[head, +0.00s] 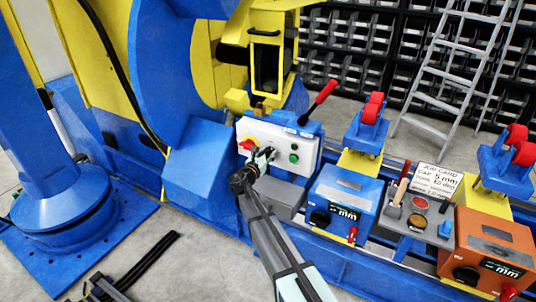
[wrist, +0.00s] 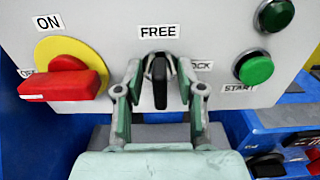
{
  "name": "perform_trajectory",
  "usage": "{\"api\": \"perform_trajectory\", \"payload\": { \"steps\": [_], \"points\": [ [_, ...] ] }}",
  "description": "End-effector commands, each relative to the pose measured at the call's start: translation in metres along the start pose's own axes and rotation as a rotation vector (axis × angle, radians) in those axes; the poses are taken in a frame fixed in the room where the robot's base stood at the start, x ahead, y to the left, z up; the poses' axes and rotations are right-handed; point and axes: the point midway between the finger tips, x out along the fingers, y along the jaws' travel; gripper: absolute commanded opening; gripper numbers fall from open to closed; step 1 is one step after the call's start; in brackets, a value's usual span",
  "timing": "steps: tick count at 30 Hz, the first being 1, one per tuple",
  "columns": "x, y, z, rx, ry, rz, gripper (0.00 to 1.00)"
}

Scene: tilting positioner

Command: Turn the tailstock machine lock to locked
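The machine lock is a black knob (wrist: 160,82) on a light grey control panel (wrist: 215,45) in the wrist view. It stands upright, in line with the FREE label (wrist: 159,31) above it. The LOCK label (wrist: 202,66) is to its upper right, partly covered by my right finger. My gripper (wrist: 159,75) is open, with one finger on each side of the knob and small gaps showing. In the head view my gripper (head: 258,161) is at the front of the panel (head: 282,134) and hides the knob.
A red ON/OFF switch (wrist: 66,78) on a yellow disc is left of the knob. A green START button (wrist: 255,68) is right, under a dark green lamp (wrist: 276,15). A red-handled lever (head: 318,101) rises beside the panel. A blue box (head: 343,200) stands to the right.

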Motion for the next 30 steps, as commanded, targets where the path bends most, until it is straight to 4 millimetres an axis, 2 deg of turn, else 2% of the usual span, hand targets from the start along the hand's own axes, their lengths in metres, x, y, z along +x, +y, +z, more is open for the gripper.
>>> {"api": "perform_trajectory", "payload": {
  "steps": [3, 5, 6, 7, 20, 30],
  "points": [
    [-0.0002, 0.0, -0.0001, 0.0, 0.0, 0.0, 0.39],
    [-0.0003, -0.0001, -0.0001, 0.0, 0.0, 0.0, 0.17],
    [-0.0003, -0.0001, -0.0001, 0.0, 0.0, 0.0, 0.03],
    [-0.0003, -0.0001, -0.0001, 0.0, 0.0, 0.0, 0.0],
    [-0.0004, -0.0003, -0.0019, 0.032, 0.0, 0.0, 0.0],
    [-0.0005, -0.0015, -0.0061, 0.226, -0.001, -0.001, 0.0]
  ]
}}
